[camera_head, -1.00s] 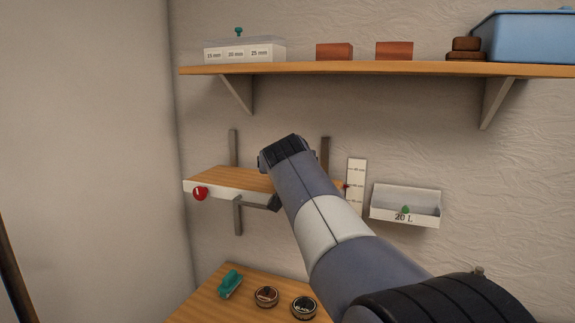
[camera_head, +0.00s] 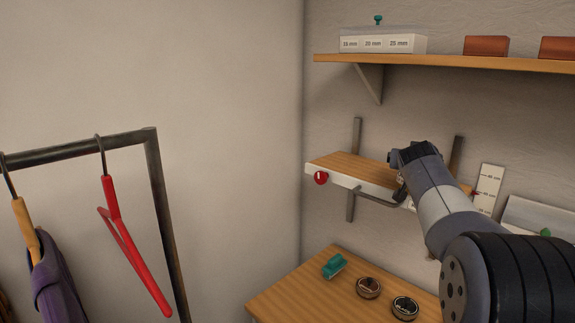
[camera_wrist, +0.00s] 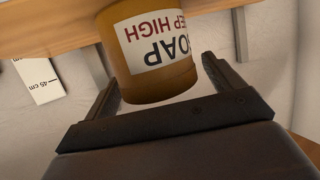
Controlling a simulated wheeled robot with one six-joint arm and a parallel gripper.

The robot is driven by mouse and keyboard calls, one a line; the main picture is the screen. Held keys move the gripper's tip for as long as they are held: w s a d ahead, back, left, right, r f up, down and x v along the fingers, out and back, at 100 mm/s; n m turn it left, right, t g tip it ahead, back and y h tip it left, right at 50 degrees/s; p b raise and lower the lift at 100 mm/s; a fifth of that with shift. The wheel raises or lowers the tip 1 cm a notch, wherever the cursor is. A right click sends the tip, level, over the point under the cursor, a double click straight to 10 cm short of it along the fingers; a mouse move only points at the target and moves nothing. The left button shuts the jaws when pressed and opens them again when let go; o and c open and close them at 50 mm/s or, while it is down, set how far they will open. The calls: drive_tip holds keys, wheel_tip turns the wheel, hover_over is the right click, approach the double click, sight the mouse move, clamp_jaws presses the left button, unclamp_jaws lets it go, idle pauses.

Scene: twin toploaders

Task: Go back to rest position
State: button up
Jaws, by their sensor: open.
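My gripper (camera_wrist: 163,70) shows in the wrist view with its two dark fingers spread apart. An amber soap tub (camera_wrist: 160,84) with a white label, upside down in this view, appears between and beyond the fingers. I cannot tell whether the fingers touch it. In the head view my arm reaches toward the small wall shelf (camera_head: 345,163) with a wooden top. My wrist covers part of that shelf, and the gripper's fingers and the tub are hidden there.
A red knob (camera_head: 320,178) is on the small shelf's front. A high shelf (camera_head: 450,62) holds a labelled box (camera_head: 385,42) and bricks. Below is a wooden table (camera_head: 300,297) with a teal brush (camera_head: 334,265) and tins. A clothes rail (camera_head: 165,225) stands at the left.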

drive_tip(key=shift+w+d+f, duration=0.25)
drive_tip(key=shift+w+d, duration=0.05)
drive_tip(key=shift+w, duration=0.3)
drive_tip(key=shift+s, duration=0.1)
